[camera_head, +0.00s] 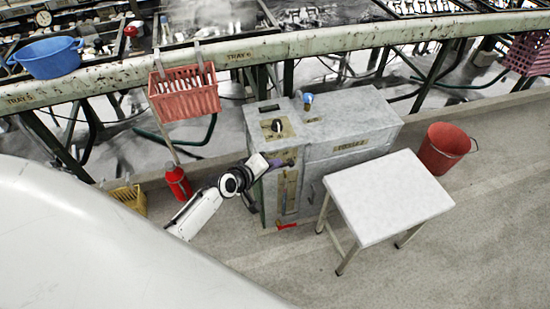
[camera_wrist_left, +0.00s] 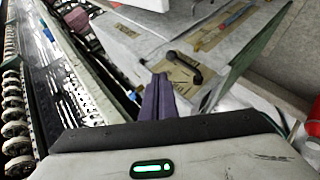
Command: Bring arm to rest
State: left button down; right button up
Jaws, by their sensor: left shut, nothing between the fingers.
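My left arm reaches in from the left in the head view, and my left gripper (camera_head: 264,162) is by the left front of a grey cabinet (camera_head: 358,112). In the left wrist view its purple fingers (camera_wrist_left: 158,90) are shut together with nothing between them. Their tips are close to a black handle (camera_wrist_left: 185,66) on a tan plate of the cabinet (camera_wrist_left: 235,65). I cannot tell whether they touch it. My right gripper is in neither view.
A white-topped stool (camera_head: 390,195) stands in front of the cabinet. A red bucket (camera_head: 444,150) is to its right. A red extinguisher (camera_head: 176,182) and a yellow basket (camera_head: 130,198) are left of my arm. A red basket (camera_head: 185,94) hangs from the rail. Floor at lower right is clear.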

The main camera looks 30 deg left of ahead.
pick_arm(q)
jog(key=shift+s+r, duration=0.15)
jog(key=shift+s, duration=0.05)
jog(key=s+d+m+g, duration=0.1)
jog(key=s+d+m, duration=0.2)
jog(key=s, duration=0.6)
jog(key=s+d+f+m, duration=0.1)
jog(key=s+d+m, duration=0.3)
jog(key=s+m, duration=0.2)
jog(key=s+d+f+m+g, duration=0.1)
jog(key=s+d+m, duration=0.2)
jog(key=s, duration=0.8)
jog(key=shift+s+d+m+g+h, duration=0.3)
jog(key=shift+d+m, duration=0.1)
jog(key=shift+m, duration=0.5)
